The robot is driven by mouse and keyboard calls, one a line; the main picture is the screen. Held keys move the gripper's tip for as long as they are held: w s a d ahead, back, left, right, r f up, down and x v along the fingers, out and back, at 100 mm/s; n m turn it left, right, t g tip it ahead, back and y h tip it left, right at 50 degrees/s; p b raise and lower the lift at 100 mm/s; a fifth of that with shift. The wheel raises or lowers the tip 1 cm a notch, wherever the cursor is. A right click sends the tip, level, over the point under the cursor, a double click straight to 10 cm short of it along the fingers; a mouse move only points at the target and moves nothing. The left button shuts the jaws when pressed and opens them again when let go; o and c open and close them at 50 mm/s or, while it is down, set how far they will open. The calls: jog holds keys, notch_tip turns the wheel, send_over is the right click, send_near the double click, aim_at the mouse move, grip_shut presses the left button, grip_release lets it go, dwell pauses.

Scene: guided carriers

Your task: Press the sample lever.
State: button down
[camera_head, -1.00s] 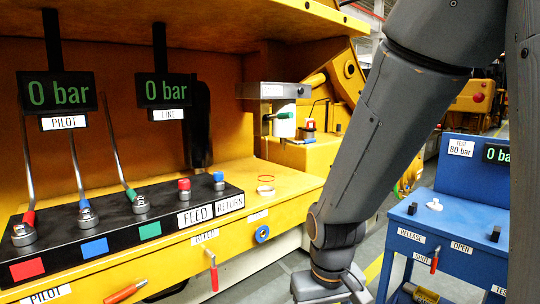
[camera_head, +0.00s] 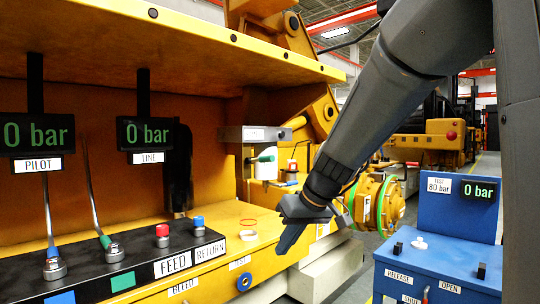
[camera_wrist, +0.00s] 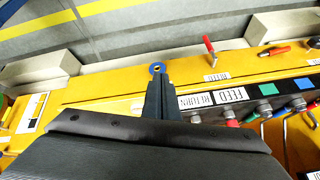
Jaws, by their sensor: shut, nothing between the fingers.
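No label that I can read says sample. In the wrist view, the shut fingers (camera_wrist: 157,82) appear over the bench edge near a blue ring (camera_wrist: 157,68).
A black panel (camera_head: 85,283) with levers and red and blue knobs lies left on the yellow bench (camera_head: 222,238). Hanging displays (camera_head: 147,133) read 0 bar. A blue test stand (camera_head: 447,262) is at right. The upper yellow shelf (camera_head: 180,48) overhangs the bench.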

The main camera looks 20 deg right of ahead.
jog(key=w+d+r+n+t+y, duration=0.1)
jog(key=w+r+t, duration=0.1)
jog(key=r, duration=0.8)
jog(key=w+d+r+n+t+y, duration=0.1)
jog(key=w+d+r+n+t, duration=0.1)
jog(key=r, duration=0.8)
jog(key=w+d+r+n+t+y, duration=0.1)
jog(key=w+r, duration=0.3)
jog(key=r, duration=0.6)
jog(key=shift+w+d+r+n+t, duration=0.2)
jog(key=shift+w+n+t, duration=0.1)
jog(key=shift+n+t, duration=0.5)
jog(key=shift+f, duration=0.1)
jog(key=p, duration=0.3)
send_over(271, 156)
notch_tip(271, 156, down, 3)
notch_tip(271, 156, down, 4)
jog(key=shift+a+r+p, duration=0.1)
jog(key=shift+r+p, duration=0.15)
jog(key=shift+p, duration=0.5)
jog(key=shift+w+f, duration=0.1)
jog(key=shift+f, duration=0.5)
